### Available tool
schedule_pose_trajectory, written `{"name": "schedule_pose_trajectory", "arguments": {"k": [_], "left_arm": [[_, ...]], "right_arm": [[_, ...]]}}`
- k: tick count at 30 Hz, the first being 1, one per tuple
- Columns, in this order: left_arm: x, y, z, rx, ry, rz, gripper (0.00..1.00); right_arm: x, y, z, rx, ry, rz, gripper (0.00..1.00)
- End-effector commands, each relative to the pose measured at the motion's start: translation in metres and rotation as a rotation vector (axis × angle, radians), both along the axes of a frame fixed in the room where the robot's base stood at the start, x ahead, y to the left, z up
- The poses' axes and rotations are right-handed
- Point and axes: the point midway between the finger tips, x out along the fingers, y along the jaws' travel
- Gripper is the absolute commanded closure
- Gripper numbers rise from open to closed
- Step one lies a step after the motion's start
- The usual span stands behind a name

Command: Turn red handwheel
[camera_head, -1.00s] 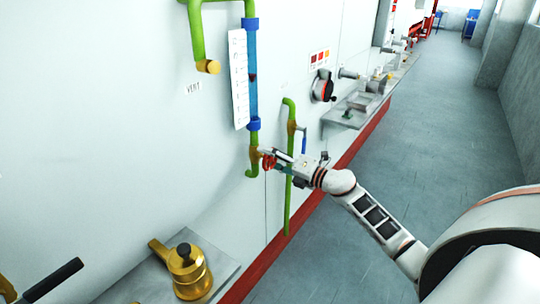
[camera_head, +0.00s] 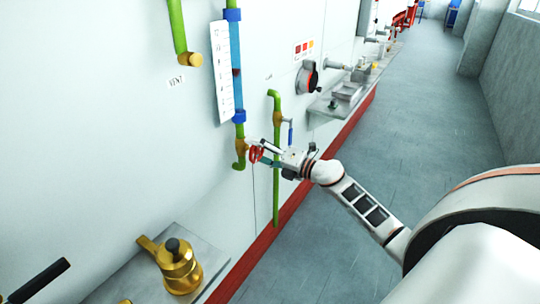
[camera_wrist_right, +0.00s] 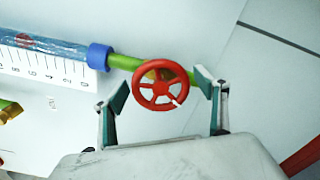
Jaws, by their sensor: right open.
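The red handwheel (camera_head: 256,154) sits on a brass valve on the green pipe below the blue gauge tube. In the right wrist view the handwheel (camera_wrist_right: 160,85) shows as a red ring with spokes and a white mark at its lower right rim. My right gripper (camera_head: 262,153) is at the handwheel. My left gripper is not in view.
A green vertical pipe (camera_head: 277,185) with a blue lever (camera_head: 290,136) stands close beside my right gripper. A brass valve body (camera_head: 178,268) sits on a grey shelf at the lower left. The grey floor (camera_head: 400,150) at the right is clear.

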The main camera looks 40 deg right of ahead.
Motion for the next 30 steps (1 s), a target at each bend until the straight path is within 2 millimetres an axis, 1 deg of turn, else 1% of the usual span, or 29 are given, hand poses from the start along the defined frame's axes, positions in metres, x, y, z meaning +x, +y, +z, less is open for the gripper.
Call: {"name": "schedule_pose_trajectory", "arguments": {"k": [5,12,18,24,30], "left_arm": [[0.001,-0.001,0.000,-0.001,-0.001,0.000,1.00],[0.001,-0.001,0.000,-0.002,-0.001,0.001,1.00],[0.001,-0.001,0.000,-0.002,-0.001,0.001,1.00],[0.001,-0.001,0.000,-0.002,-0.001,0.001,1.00],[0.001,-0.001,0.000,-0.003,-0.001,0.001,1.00]], "right_arm": [[-0.025,-0.010,-0.002,-0.003,0.004,0.000,0.28],[-0.067,-0.027,-0.002,-0.002,0.005,0.000,0.28],[-0.093,-0.038,-0.002,0.000,0.003,0.000,0.28],[-0.104,-0.043,0.000,-0.001,0.001,0.000,0.28],[-0.106,-0.044,0.000,-0.001,0.001,0.000,0.28]]}}
